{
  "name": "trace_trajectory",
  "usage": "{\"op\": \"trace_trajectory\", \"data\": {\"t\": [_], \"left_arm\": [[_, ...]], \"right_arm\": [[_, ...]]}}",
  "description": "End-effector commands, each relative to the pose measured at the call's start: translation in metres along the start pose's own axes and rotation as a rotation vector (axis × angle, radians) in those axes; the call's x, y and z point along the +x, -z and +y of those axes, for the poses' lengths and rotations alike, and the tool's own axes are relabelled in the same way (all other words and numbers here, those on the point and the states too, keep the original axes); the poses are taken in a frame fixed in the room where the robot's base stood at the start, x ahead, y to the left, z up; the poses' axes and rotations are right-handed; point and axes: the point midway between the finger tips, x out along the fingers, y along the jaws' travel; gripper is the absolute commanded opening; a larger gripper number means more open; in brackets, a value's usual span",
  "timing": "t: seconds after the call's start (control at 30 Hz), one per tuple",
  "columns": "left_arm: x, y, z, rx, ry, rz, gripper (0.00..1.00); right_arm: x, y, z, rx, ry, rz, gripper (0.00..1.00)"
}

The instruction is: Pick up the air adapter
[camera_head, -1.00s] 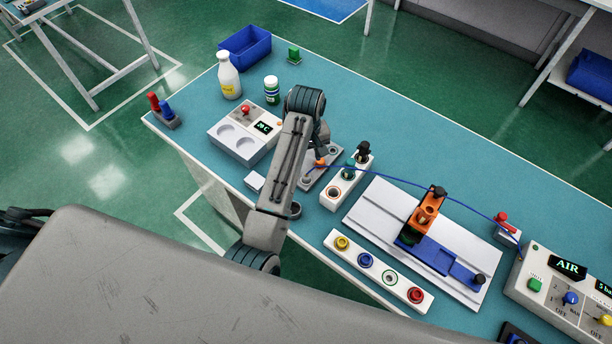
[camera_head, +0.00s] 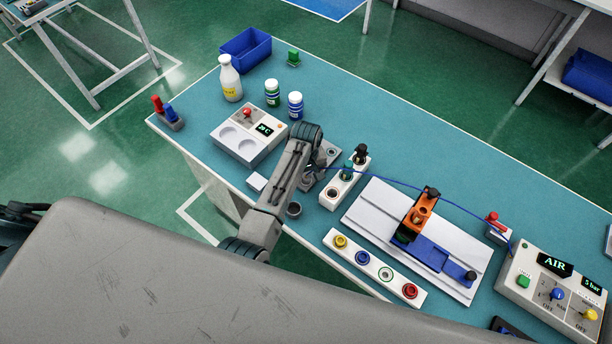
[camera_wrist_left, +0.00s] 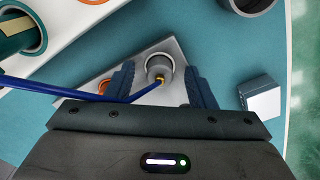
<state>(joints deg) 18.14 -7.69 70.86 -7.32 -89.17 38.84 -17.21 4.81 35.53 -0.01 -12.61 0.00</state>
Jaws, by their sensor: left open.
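My left gripper (camera_wrist_left: 160,84) is open, with one finger on each side of the fitting and gaps visible. In the head view my left gripper (camera_head: 312,176) is low over the plate and its arm mostly hides the fitting. The hose (camera_head: 430,188) runs right to the AIR box (camera_head: 555,262). My right gripper is not in view.
A white block with green and black parts (camera_head: 331,197) stands close right of the gripper. A small white box (camera_head: 256,182) and a dark cup (camera_head: 293,209) are near too. An orange part (camera_wrist_left: 103,86) lies beside the left finger. Bottles and a blue bin (camera_head: 246,50) stand farther back.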

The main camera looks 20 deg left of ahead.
Motion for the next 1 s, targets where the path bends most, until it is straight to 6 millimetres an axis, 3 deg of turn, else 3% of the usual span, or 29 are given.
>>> {"op": "trace_trajectory", "data": {"t": [0.23,0.5,0.83,1.0], "left_arm": [[0.002,0.0,0.0,0.0,0.0,0.0,0.5],[0.002,0.0,0.0,0.0,0.0,0.0,0.02],[0.0,0.002,0.001,0.0,-0.001,0.001,0.01],[-0.01,0.01,0.005,0.003,-0.001,0.001,0.01]], "right_arm": [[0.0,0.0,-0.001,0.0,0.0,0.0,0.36],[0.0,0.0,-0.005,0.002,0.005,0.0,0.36],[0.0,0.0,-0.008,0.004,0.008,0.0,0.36],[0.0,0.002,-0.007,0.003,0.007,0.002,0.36]]}}
